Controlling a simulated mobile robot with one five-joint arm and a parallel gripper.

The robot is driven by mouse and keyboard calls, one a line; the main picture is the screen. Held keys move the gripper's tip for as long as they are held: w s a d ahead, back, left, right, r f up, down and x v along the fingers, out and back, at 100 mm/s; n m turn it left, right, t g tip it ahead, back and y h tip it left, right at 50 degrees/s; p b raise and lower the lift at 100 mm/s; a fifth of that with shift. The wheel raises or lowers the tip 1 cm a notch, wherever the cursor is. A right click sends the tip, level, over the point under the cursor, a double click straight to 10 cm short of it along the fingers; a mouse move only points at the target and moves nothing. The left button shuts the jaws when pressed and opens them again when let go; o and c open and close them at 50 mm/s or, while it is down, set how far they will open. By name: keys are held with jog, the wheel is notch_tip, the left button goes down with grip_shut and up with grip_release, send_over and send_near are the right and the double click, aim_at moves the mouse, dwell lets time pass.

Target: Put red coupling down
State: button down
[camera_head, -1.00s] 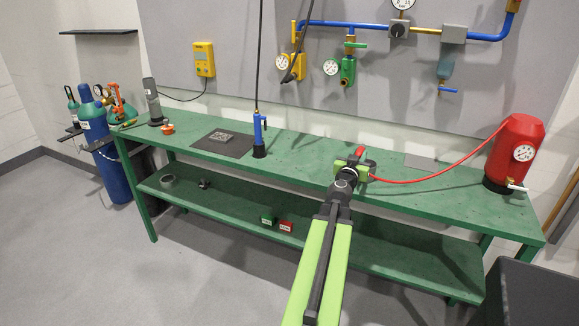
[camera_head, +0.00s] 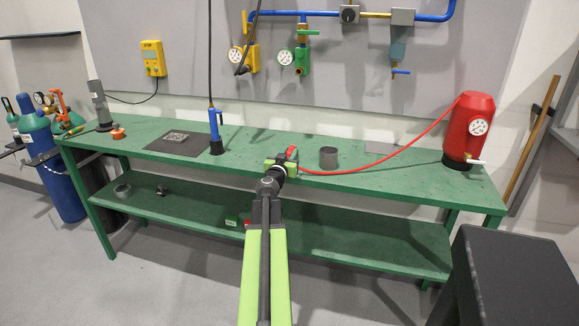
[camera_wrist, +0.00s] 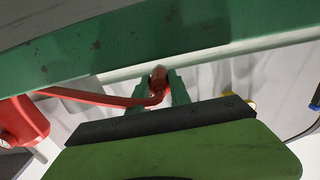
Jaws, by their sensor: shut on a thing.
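The red coupling (camera_wrist: 158,85) is between the two fingers of my gripper (camera_wrist: 157,92) in the wrist view. My gripper is shut on it. A red hose runs from the coupling to the red tank (camera_head: 472,128) at the right end of the green bench (camera_head: 400,180). In the head view the gripper (camera_head: 285,160) is at the front edge of the bench, and only a little of the red coupling (camera_head: 292,153) shows. I cannot tell whether the coupling touches the bench top.
A grey cylindrical cup (camera_head: 328,157) stands on the bench just right of my gripper. A blue torch-like tool (camera_head: 215,130) and a dark mat (camera_head: 170,147) are to the left. Gauges and pipes hang on the wall panel. A dark box (camera_head: 515,275) stands at lower right.

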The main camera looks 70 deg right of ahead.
jog(key=shift+f+b, duration=1.7)
jog(key=shift+f, duration=0.4)
jog(key=c, duration=1.2)
grip_release()
jog(key=shift+r, duration=0.1)
jog(key=shift+r, duration=0.15)
jog(key=a, duration=0.7)
jog(key=shift+s+a, duration=0.25)
